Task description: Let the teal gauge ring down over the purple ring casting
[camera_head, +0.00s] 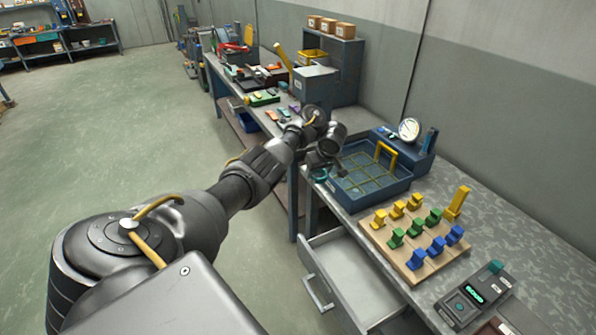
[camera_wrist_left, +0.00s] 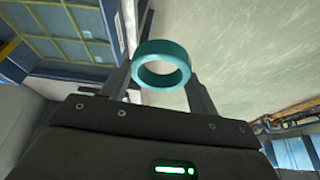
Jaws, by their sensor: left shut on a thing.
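The teal gauge ring (camera_wrist_left: 160,47) is between the fingers of my left gripper (camera_wrist_left: 161,70) in the left wrist view. The gripper is shut on it, and I see into its open hole. In the head view my left gripper (camera_head: 332,164) is at the near left corner of the blue tray, by the bench's front edge. A small dark teal shape (camera_head: 320,173) there may be the ring, but it is too small to be sure. I cannot make out the purple ring casting in either view. My right gripper is not in view.
The blue gridded tray (camera_head: 401,186) has a yellow handle (camera_head: 387,153). A gauge stand (camera_head: 409,130) is behind it. A wooden board (camera_head: 408,271) with yellow, green and blue blocks lies nearer. An open drawer (camera_head: 345,279) juts out below the bench. A control box (camera_head: 476,294) is at lower right.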

